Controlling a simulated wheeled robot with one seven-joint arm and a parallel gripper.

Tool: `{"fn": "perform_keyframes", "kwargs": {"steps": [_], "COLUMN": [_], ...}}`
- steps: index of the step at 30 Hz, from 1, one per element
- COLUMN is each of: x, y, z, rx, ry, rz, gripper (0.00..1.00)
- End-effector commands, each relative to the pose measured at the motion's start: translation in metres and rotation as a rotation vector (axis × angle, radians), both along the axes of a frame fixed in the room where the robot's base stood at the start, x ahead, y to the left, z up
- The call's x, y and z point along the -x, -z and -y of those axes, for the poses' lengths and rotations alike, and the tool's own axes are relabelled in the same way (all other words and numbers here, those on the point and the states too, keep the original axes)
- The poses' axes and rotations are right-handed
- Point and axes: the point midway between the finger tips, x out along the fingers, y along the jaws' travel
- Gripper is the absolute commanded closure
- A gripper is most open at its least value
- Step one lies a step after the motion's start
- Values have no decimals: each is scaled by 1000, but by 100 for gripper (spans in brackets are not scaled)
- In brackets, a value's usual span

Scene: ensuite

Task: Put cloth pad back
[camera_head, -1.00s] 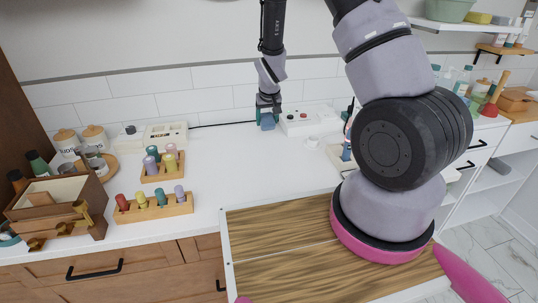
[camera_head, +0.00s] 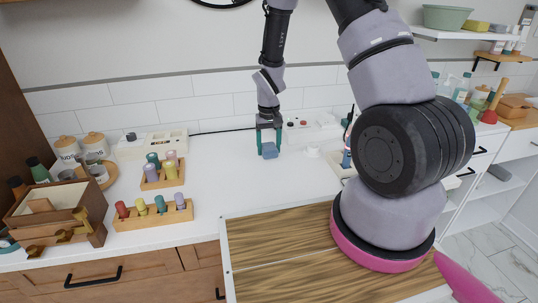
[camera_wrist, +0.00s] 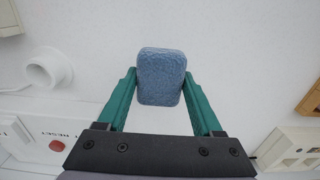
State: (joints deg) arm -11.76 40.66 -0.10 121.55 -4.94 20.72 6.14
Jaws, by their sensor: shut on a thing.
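The cloth pad (camera_head: 270,150) is a small blue block with rounded corners and a rough surface. It also shows in the wrist view (camera_wrist: 161,77), between the two teal fingers near their tips. My gripper (camera_head: 268,142) points down over the back middle of the white counter and is shut on the pad. In the wrist view my gripper (camera_wrist: 161,85) has a finger on each side of the pad. I cannot tell whether the pad's underside touches the counter.
A white box with a red button (camera_wrist: 38,137) and a small white cup-like piece (camera_head: 312,150) stand right of the gripper in the head view. A wooden rack of coloured pegs (camera_head: 162,175) stands left. The counter (camera_head: 235,175) between is clear.

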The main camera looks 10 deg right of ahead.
Motion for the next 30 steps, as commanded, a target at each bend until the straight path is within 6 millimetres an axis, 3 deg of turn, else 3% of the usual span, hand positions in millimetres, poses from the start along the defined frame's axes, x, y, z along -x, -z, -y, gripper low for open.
{"fn": "perform_keyframes", "kwargs": {"steps": [6,15,16,18,30], "x": [0,0,0,0,-1], "y": [30,31,31,31,23], "z": [0,0,0,0,0], "rx": [0,0,0,0,0], "ry": [1,1,1,1,0], "rz": [-1,-1,-1,-1,2], "gripper": [85,85,21,3,3]}}
